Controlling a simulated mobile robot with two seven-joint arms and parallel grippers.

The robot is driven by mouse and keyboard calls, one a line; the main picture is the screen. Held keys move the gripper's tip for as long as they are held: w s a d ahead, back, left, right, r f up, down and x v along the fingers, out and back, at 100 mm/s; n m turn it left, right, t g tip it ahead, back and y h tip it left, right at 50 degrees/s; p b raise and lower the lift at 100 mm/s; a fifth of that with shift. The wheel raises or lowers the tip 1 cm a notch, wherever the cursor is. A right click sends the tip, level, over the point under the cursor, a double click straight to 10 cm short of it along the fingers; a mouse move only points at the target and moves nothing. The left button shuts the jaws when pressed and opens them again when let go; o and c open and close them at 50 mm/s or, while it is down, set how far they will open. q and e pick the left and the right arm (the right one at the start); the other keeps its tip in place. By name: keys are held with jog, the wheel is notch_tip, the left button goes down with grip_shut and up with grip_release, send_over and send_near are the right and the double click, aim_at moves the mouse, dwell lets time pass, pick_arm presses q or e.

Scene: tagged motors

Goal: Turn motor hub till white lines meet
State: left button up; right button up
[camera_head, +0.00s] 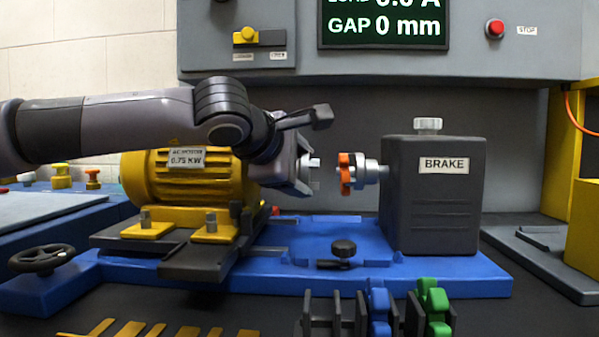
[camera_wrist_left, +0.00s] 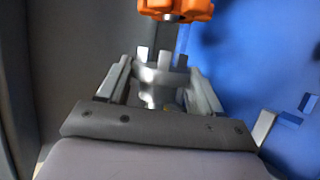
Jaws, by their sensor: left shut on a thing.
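The yellow motor (camera_head: 160,180) sits on a blue base, its label reading 0.75 kW. My left gripper (camera_head: 306,172) is at the motor's shaft end, shut on the silver motor hub (camera_head: 315,162). In the left wrist view the gripper (camera_wrist_left: 162,85) has a finger on each side of the hub (camera_wrist_left: 160,75), whose jaws point at an orange spider (camera_wrist_left: 176,9). The orange spider (camera_head: 346,174) sits on the hub of the grey brake (camera_head: 433,190), across a gap from the motor hub. I cannot make out the white lines in either view. My right gripper is out of view.
The blue base (camera_head: 400,272) has a black knob (camera_head: 343,248) in front of the gap and a black handwheel (camera_head: 41,258) at left. Blue (camera_head: 379,308) and green (camera_head: 431,305) spiders stand in a rack at the front. The display (camera_head: 384,22) reads GAP 0 mm.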

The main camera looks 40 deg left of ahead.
pick_arm(q)
jog(key=o, duration=1.1)
jog(key=shift+c, duration=0.2)
jog(key=p+v, duration=0.1)
jog(key=v, duration=0.6)
jog(key=shift+s, duration=0.1)
